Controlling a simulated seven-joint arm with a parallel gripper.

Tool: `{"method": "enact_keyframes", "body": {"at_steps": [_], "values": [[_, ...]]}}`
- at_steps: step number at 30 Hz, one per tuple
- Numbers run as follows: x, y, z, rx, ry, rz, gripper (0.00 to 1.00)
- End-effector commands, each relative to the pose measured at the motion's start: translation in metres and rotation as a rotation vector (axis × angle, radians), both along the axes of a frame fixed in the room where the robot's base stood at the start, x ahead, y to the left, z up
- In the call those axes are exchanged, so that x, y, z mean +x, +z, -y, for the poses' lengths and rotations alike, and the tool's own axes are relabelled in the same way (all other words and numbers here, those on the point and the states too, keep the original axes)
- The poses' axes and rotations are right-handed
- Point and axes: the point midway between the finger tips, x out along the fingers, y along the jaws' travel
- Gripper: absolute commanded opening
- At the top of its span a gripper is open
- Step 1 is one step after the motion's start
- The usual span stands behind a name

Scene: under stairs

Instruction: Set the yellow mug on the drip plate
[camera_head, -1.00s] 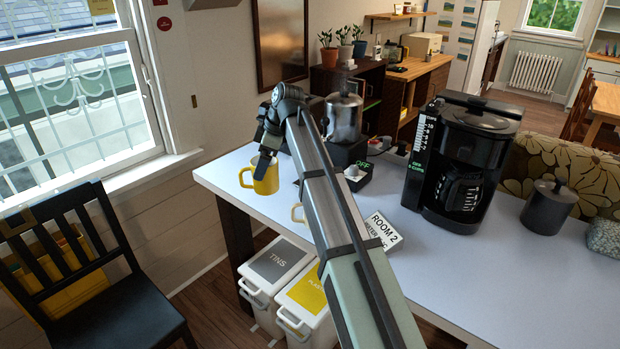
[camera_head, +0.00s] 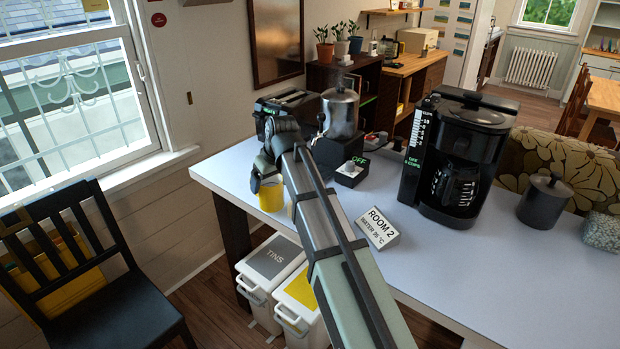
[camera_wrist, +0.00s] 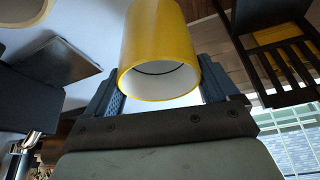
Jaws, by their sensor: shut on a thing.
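My gripper (camera_head: 267,180) is shut on the yellow mug (camera_head: 271,197) near the left end of the pale table. The wrist view shows the mug (camera_wrist: 158,40) between both fingers (camera_wrist: 163,85), its white inside facing the camera. I cannot tell whether its base touches the table. In the head view my arm hides its right side and its handle is out of sight. A dark, flat square plate (camera_wrist: 55,66), likely the drip plate, lies left of the mug in the wrist view, apart from it. My arm hides it in the head view.
A silver urn (camera_head: 340,113) on a black base stands behind my arm, beside a small box (camera_head: 350,173) reading OFF. A pale round thing (camera_wrist: 22,10) shows near the plate.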

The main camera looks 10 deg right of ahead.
Motion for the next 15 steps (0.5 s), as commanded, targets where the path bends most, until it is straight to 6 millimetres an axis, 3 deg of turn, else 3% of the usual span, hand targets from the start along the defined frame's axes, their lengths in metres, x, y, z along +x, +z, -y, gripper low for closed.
{"method": "enact_keyframes", "body": {"at_steps": [9,15], "values": [[0.015,0.006,0.006,0.0,-0.36,0.003,0.25],[0.017,0.007,0.006,0.002,-0.506,0.002,0.25]]}}
